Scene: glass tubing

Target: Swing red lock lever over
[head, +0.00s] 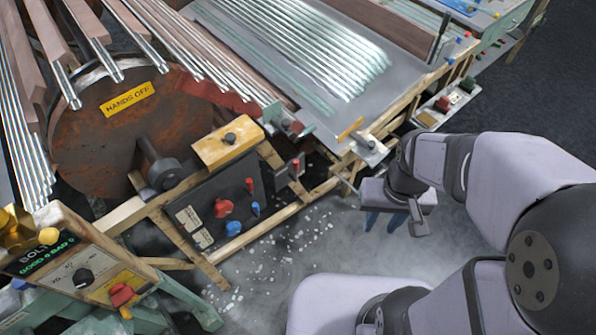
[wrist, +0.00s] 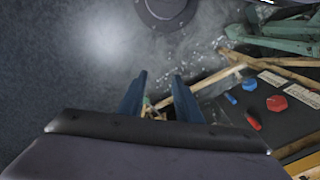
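Several red controls are in view, and I cannot tell for sure which is the lock lever. A small red lever (head: 249,185) stands on the dark panel (head: 205,190); it also shows in the wrist view (wrist: 253,122). Another slim red handle (head: 295,167) is on a small plate right of that panel. A red knob (head: 223,208) sits lower left on the panel and also shows in the wrist view (wrist: 277,103). My gripper (head: 383,222) has its blue fingers apart and empty, right of the panel and touching nothing. The fingers show in the wrist view (wrist: 158,98).
A blue knob (head: 233,228) and small blue lever (head: 255,209) are close to the red ones. Wooden rails (head: 285,215) frame the panel. A yellow block (head: 228,143) sits above it. A large rusty drum (head: 110,130) stands behind. The grey floor is open around my gripper.

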